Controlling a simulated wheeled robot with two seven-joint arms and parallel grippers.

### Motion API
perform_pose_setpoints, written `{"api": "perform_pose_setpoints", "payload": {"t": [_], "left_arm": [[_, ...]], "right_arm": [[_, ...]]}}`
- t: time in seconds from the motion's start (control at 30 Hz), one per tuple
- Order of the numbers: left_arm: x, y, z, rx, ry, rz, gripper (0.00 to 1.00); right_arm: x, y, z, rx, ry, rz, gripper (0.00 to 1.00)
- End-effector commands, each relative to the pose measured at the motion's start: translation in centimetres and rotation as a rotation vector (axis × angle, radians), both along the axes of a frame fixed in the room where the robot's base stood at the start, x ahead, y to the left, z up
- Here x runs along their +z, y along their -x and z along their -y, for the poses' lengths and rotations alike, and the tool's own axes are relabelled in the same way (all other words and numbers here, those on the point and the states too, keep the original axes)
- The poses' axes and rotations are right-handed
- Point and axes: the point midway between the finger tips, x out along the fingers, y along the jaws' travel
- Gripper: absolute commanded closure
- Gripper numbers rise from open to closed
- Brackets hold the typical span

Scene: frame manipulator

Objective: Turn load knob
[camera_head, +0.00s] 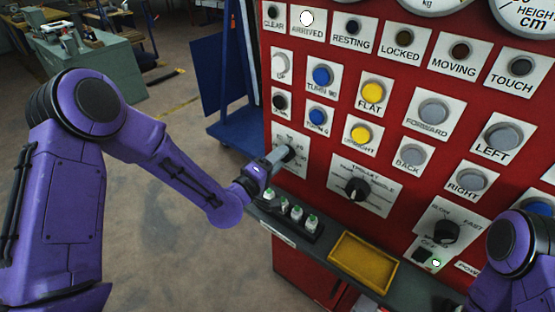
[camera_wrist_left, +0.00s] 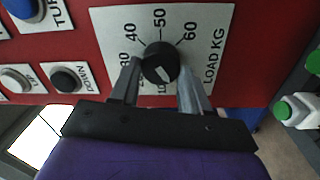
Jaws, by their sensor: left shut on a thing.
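The load knob (camera_wrist_left: 160,62) is a round black knob with a white mark on its lower half in the left wrist view. It sits in the middle of a white "LOAD KG" plate (camera_wrist_left: 211,22) with numbers around it. In the head view the knob (camera_head: 289,152) is partly hidden by my left gripper (camera_head: 279,157). In the left wrist view the fingers of my left gripper (camera_wrist_left: 158,80) stand on either side of the knob and are shut on it. My right gripper is out of view; only part of the right arm shows at the lower right.
The red panel (camera_head: 330,147) carries several labelled buttons, a trolley knob (camera_head: 357,189) and a speed knob (camera_head: 446,232). Below it a ledge holds small green-topped bottles (camera_head: 297,214) and a yellow tray (camera_head: 362,261). A blue cart (camera_head: 240,125) stands behind, left of the panel.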

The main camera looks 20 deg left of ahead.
Motion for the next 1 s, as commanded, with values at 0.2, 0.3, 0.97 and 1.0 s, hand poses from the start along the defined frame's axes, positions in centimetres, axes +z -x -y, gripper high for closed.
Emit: {"api": "perform_pose_setpoints", "payload": {"t": [0.2, 0.3, 0.97, 1.0], "left_arm": [[-0.12, 0.01, -0.04, 0.002, 0.122, -0.045, 0.84], [-0.13, 0.01, -0.03, 0.002, 0.161, -0.059, 0.84], [-0.15, 0.03, 0.02, 0.000, 0.219, -0.082, 0.84], [-0.15, 0.03, 0.01, 0.000, 0.219, -0.082, 0.51]], "right_arm": [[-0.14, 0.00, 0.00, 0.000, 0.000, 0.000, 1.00], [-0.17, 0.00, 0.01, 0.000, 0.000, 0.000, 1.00], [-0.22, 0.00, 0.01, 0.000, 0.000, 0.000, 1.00], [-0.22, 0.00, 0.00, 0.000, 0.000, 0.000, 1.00]]}}
